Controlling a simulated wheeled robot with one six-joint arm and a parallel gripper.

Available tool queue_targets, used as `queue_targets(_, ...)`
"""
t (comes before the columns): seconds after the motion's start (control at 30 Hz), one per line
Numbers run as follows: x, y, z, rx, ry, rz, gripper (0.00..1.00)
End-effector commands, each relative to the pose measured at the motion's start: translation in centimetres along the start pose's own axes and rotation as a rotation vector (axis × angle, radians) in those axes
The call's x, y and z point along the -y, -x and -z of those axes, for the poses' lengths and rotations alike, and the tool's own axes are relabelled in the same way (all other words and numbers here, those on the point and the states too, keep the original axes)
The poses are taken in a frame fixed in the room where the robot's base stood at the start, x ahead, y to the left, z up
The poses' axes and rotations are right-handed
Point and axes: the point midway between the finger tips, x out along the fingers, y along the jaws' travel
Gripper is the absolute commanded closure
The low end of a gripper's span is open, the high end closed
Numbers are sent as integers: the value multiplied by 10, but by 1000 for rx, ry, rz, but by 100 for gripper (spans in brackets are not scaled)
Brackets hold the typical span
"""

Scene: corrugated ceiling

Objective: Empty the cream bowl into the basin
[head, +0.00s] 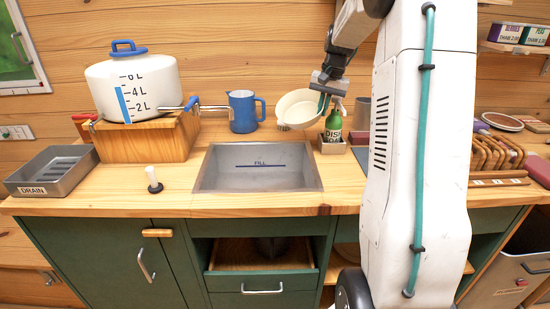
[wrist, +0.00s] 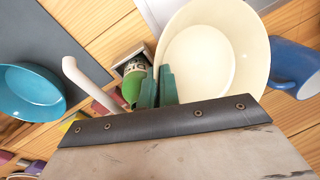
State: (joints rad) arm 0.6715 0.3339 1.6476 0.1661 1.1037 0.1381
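The cream bowl (head: 296,110) is at the back right corner of the basin, tilted, with its inside partly facing the head camera. My gripper (head: 324,101) is at the bowl's right rim. In the wrist view its green fingers (wrist: 157,88) are close together with the rim of the bowl (wrist: 203,62) between them. The bowl's inside looks plain cream; I make out no contents. The grey basin (head: 222,176) is sunk in the wooden counter, with a blue FILL line on its back wall. Whether the bowl touches the counter is hard to tell.
A blue jug (head: 243,112) stands left of the bowl. A green DISH bottle (head: 333,124) in a small holder stands to its right. A white pot (head: 134,88) sits on a wooden block at left. A small plunger-like thing (head: 154,181) stands left of the basin.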

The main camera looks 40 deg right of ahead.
Motion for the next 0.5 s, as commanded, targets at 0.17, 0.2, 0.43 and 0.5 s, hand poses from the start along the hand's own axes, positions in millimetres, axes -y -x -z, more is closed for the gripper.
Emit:
queue_targets(0.17,-4,21,15,85,-16,49,100)
queue_targets(0.2,-4,26,18,104,-19,61,100)
queue_targets(0.43,-7,55,31,205,-37,116,100)
queue_targets(0.5,-8,63,35,234,-41,131,100)
